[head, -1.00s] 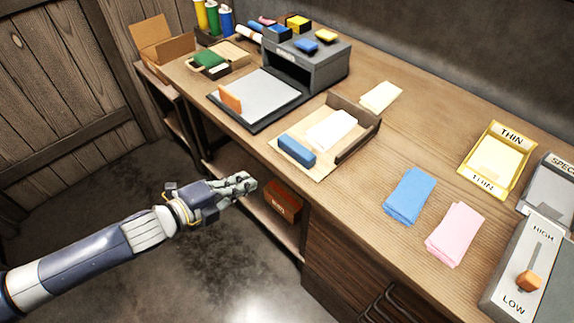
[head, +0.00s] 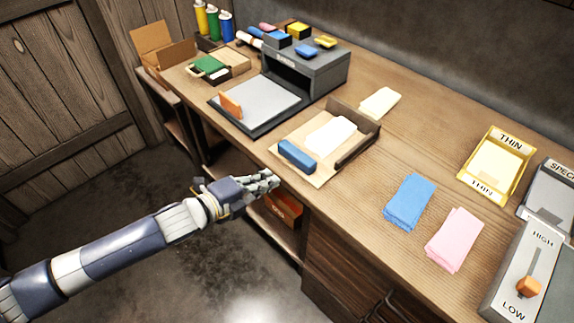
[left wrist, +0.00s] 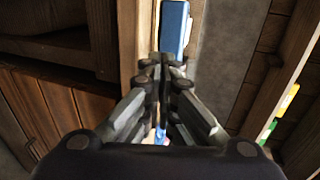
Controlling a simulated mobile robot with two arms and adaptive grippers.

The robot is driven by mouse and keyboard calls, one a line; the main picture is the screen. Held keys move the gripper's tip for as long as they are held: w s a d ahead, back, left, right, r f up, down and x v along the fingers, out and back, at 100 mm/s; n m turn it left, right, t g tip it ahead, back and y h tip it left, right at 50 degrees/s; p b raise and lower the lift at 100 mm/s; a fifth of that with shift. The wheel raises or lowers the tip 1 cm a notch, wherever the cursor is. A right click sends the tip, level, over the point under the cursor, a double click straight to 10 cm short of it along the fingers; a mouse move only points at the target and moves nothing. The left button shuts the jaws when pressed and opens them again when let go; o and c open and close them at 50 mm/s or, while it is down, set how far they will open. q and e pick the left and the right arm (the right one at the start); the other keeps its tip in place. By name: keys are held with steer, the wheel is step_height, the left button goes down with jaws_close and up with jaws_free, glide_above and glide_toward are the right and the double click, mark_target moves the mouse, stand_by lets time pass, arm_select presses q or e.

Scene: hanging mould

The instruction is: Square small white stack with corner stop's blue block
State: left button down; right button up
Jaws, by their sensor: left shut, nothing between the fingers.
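The small white stack (head: 330,136) lies on the tan board of the corner stop (head: 356,147), inside its dark raised walls at the back and right. The blue block (head: 297,156) lies at the board's front left edge, apart from the stack by a narrow gap. My left gripper (head: 272,181) is shut and empty, in front of the bench edge and short of the blue block. In the left wrist view the blue block (left wrist: 174,28) shows beyond the closed fingers (left wrist: 163,75). My right gripper is not in view.
A grey machine (head: 305,72) with a plate and orange block (head: 231,104) stands to the left. Another pale stack (head: 380,102) lies behind the corner stop. Blue (head: 409,201) and pink (head: 455,239) stacks lie to the right. The bench front edge is close to my gripper.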

mark_target(298, 157)
arm_select(q)
steer(key=x, duration=0.5)
steer(key=r+x, duration=0.1)
steer(key=x, duration=0.1)
steer(key=shift+w+d+p, duration=0.2)
steer(key=shift+d+p, duration=0.05)
steer(key=shift+p, duration=0.15)
steer(key=w+d+b, duration=0.1)
steer(key=w+d, duration=0.3)
steer(key=shift+w+d, duration=0.15)
steer(key=shift+d, duration=0.05)
steer(key=shift+r, duration=0.15)
